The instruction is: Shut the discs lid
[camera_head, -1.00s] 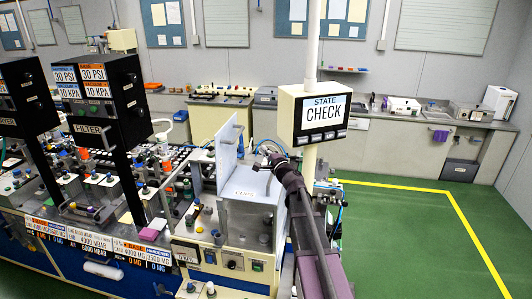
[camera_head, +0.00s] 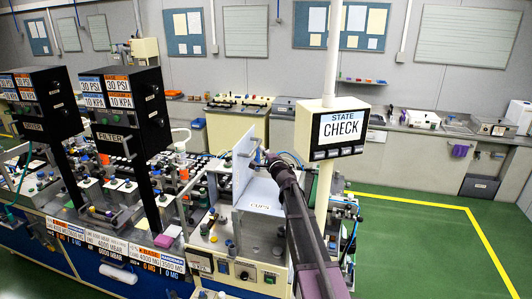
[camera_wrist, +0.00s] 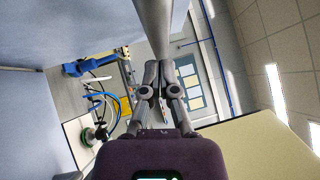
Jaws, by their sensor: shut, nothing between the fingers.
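A pale lid panel (camera_head: 243,165) stands upright, open, on the machine in the head view, with a handle (camera_head: 256,146) on its right face. No discs label is readable on it. My gripper (camera_head: 265,158) is on the right side of this panel, close to the handle; I cannot tell whether they touch. In the wrist view my gripper (camera_wrist: 158,68) has its fingers together and empty. A thick grey bar (camera_wrist: 155,22) lies just beyond the fingertips, and a blue-grey surface (camera_wrist: 70,25) fills the upper left.
A flat lid marked CUPS (camera_head: 262,206) lies in front of the upright panel, beside my arm. Filter towers (camera_head: 126,110) stand left. Green floor (camera_head: 420,235) is free at right.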

